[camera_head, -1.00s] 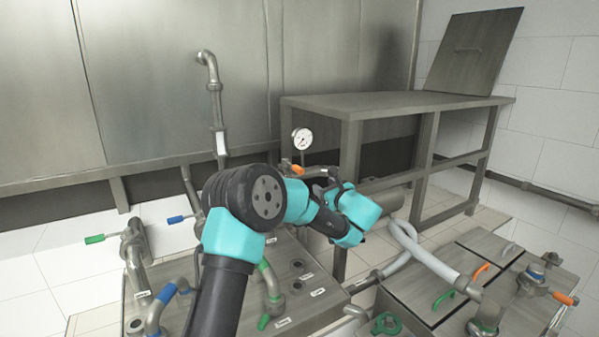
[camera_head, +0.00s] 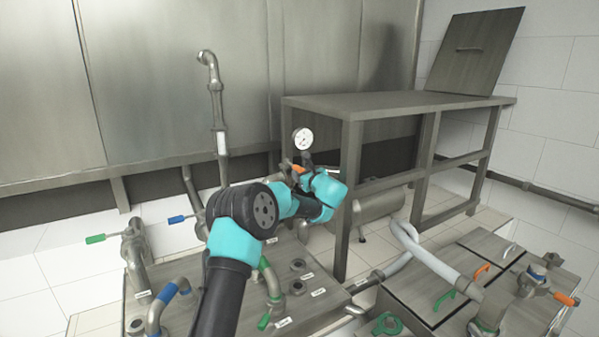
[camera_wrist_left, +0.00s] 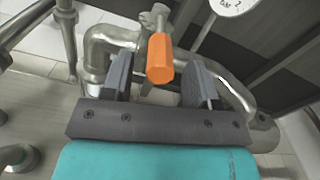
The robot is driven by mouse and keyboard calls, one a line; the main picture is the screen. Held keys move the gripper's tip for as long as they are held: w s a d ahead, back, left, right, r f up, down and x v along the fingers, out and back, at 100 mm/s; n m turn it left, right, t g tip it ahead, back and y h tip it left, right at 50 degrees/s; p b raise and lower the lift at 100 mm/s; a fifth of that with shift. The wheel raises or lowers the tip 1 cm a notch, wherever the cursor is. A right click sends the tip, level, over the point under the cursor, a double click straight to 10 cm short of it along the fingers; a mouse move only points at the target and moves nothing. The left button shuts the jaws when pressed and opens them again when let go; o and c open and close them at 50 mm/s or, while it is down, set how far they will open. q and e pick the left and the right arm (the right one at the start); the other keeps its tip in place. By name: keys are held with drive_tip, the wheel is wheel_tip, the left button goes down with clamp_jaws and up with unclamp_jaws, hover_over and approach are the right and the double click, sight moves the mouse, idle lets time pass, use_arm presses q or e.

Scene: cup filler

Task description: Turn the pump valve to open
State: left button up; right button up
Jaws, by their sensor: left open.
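The pump valve's orange handle (camera_wrist_left: 159,58) sits on a metal pipe fitting. In the left wrist view it points toward my camera, between the two fingers of my left gripper (camera_wrist_left: 160,77), with gaps on both sides. My left gripper is open and holds nothing. In the head view, the orange handle (camera_head: 298,168) shows small below the gauge, right at my left gripper (camera_head: 291,171), whose fingers are partly hidden by the wrist. My right gripper is in neither view.
A round pressure gauge (camera_head: 302,138) stands just above the valve. A metal table (camera_head: 400,101) is close on the right, with a cylindrical body (camera_head: 378,206) beneath it. Blue- and green-handled valves (camera_head: 96,239) stand at left. A lidded metal unit (camera_head: 445,285) is at lower right.

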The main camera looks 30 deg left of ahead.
sight(293, 166)
use_arm(q)
drive_tip(key=shift+x, duration=1.35)
clamp_jaws()
